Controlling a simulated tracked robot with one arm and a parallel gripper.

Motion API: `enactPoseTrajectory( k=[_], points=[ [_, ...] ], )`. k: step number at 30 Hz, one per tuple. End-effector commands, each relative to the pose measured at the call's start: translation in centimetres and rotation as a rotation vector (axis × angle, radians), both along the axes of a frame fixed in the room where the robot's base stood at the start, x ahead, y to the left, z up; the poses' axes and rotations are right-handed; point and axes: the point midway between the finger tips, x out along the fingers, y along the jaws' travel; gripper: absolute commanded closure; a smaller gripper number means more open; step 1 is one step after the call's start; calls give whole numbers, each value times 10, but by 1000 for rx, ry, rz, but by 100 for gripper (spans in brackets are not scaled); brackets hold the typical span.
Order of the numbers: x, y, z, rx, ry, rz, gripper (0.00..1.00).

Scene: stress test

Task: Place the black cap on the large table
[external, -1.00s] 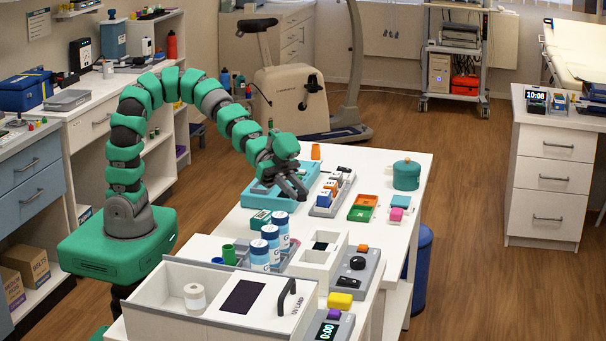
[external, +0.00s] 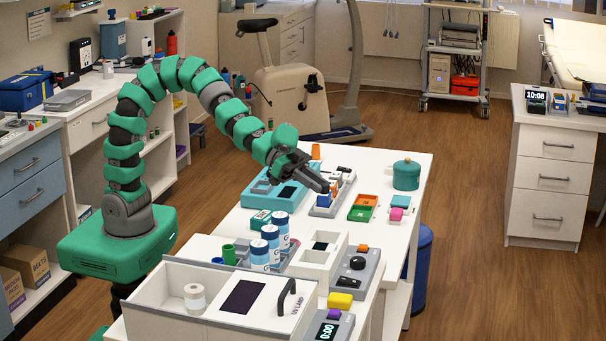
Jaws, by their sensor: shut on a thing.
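My gripper (external: 329,187) hangs over the white table (external: 378,160) in the middle, which may be the large table. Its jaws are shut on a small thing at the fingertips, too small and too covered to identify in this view. I cannot make out the black cap with certainty. The fingertips are close above a grey rack with small coloured blocks, and a blue block (external: 323,200) shows just below them. I cannot tell whether they touch.
A teal case (external: 258,192) lies left of the fingertips. An orange and green tray (external: 362,207), a teal pot (external: 406,175) and an orange cup (external: 315,151) stand nearby. White bottles (external: 271,240) and a large white box (external: 180,325) are nearer.

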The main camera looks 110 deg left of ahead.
Motion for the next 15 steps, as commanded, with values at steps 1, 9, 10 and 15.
enactPoseTrajectory(
  k=[1, 9, 10, 15],
  points=[
    [-4, -20, 0, 4, -2, -10, 98],
    [-28, -94, 7, 5, -5, -3, 98],
    [-31, -101, 7, 4, -4, -1, 98],
    [-50, -134, 7, 6, -4, 5, 98]
  ],
)
